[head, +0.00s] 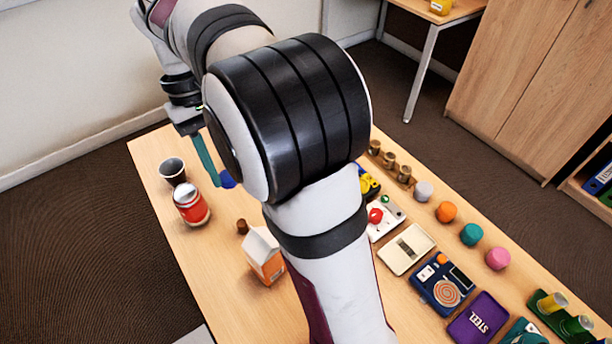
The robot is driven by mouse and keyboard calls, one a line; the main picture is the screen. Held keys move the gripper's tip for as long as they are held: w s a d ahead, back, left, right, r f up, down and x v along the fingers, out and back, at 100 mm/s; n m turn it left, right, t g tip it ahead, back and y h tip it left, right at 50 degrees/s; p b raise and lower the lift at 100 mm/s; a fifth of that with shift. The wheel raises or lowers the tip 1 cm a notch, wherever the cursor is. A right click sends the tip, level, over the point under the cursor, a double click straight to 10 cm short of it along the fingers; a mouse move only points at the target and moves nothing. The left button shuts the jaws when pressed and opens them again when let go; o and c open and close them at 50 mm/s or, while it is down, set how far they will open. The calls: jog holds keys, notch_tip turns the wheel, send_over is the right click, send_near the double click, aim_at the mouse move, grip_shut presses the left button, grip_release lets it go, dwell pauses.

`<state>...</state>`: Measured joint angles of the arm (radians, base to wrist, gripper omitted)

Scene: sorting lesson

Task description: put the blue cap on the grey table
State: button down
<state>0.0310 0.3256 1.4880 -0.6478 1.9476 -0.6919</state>
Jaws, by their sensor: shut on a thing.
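My gripper (219,181) is at the upper left of the wooden table, pointing down, with one teal finger in plain view and the other hidden. A small blue thing, which I take for the blue cap (229,179), shows at the fingertips, partly covered by my arm. My gripper is shut on it. Whether it touches the table top cannot be told. A sliver of pale grey surface (194,336) at the bottom edge may be the grey table; most of it is out of view.
Near my gripper on the wooden table (215,270) stand a dark cup (173,171), a red can (191,204), a small brown piece (242,226) and an orange-white carton (264,256). Coloured knobs, boxes and devices crowd the right side. My arm hides the middle.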

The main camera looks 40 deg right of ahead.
jog(key=s+d+f+n+h, duration=0.1)
jog(key=s+d+f+n, duration=0.3)
jog(key=s+d+f, duration=0.55)
jog(key=s+d+f+n+h, duration=0.1)
jog(key=s+d+f+n, duration=0.4)
jog(key=d, duration=0.7)
jog(key=shift+t, duration=0.4)
jog(key=w+a+f, duration=0.2)
jog(key=w+f, duration=0.1)
jog(key=w+a+f, duration=0.1)
jog(key=w+f, duration=0.1)
jog(key=w, duration=0.1)
jog(key=w+a+f, duration=0.2)
jog(key=w+f, duration=0.1)
jog(key=shift+w+a+f, duration=0.15)
jog(key=shift+a+f, duration=0.15)
jog(key=shift+a, duration=0.05)
jog(key=shift+w+a+f, duration=0.1)
jog(key=shift+f, duration=0.95)
jog(key=shift+w+f, duration=0.1)
jog(key=shift+f, duration=0.95)
jog(key=shift+f, duration=0.15)
jog(key=c, duration=0.6)
grip_release()
jog(key=shift+c, duration=0.2)
